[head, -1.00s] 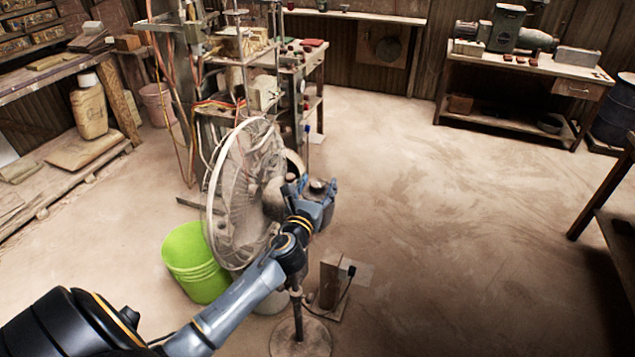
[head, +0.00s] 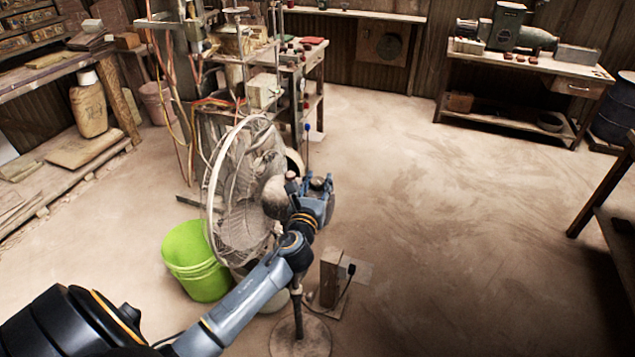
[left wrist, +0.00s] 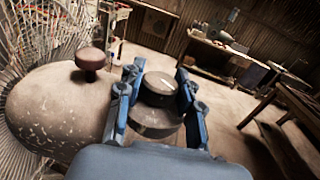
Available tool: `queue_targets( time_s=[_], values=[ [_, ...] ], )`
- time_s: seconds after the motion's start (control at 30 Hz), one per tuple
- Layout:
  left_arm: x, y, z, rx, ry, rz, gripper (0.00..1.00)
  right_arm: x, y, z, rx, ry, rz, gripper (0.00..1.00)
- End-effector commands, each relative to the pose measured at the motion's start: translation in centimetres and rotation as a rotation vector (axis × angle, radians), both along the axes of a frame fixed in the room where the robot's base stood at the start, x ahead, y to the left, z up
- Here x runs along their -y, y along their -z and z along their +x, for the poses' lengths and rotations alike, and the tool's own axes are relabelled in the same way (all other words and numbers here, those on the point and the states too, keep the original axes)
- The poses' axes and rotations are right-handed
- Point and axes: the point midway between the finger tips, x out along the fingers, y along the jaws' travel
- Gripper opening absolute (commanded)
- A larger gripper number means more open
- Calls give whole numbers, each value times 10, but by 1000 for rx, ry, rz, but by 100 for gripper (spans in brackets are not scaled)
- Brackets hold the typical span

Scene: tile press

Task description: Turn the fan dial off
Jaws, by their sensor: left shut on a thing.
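The pedestal fan (head: 232,195) stands in the middle of the head view, its wire cage facing left. Its rounded motor housing (left wrist: 60,112) fills the left of the left wrist view, with a small brown knob (left wrist: 90,61) on top. The round dial (left wrist: 159,90) is at the rear end of the housing. My left gripper (head: 318,182) is at the back of the fan. In the left wrist view its blue fingers (left wrist: 158,92) are shut on the dial, one on each side. The dial's markings cannot be read. My right gripper is not in view.
A green bucket (head: 196,262) stands left of the fan pole. A wooden block (head: 330,277) and a cable are beside the fan's round base (head: 312,338). The tile press (head: 205,75) stands behind. The floor to the right is clear up to a workbench (head: 530,65).

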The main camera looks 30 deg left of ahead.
Motion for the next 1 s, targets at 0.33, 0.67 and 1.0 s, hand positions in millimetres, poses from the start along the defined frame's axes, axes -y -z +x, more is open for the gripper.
queue_targets(
  time_s=[0.33, 0.67, 1.0],
  values=[
    [2, 1, 1, -3, -257, -6, 4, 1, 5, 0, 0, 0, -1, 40],
    [1, 1, 1, -8, -525, -6, 4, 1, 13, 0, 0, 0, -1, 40],
    [0, 0, 1, -11, -695, -4, 4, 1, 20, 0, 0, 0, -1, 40]
  ],
)
